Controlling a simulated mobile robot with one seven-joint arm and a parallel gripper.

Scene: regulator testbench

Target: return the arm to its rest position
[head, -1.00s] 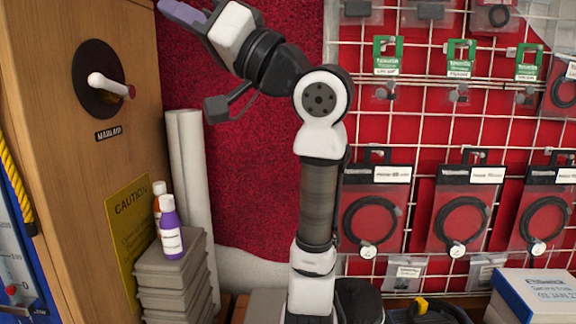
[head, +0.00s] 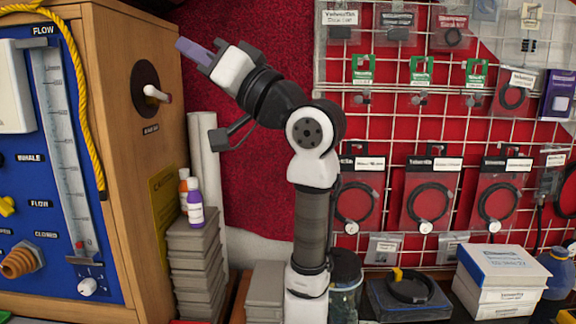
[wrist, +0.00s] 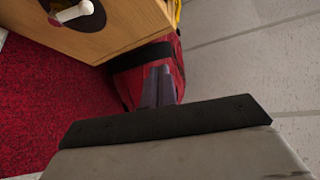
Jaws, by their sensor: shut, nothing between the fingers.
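My arm stands upright in the middle of the head view, bent at the elbow, with its forearm reaching up and to the left. My gripper (head: 196,51) is at the upper left end of the arm, its purple fingers together and empty. It is in free air in front of the red wall, to the right of the wooden cabinet's top. In the wrist view the gripper fingers (wrist: 158,87) are close together with nothing between them.
The wooden cabinet (head: 120,60) with a lever (head: 156,94) stands at left, its blue panel (head: 75,150) facing front. Bottles (head: 195,208) stand on stacked grey boxes (head: 196,262) beside it. A wire rack (head: 400,135) with bagged parts hangs at right. White boxes (head: 500,275) are below.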

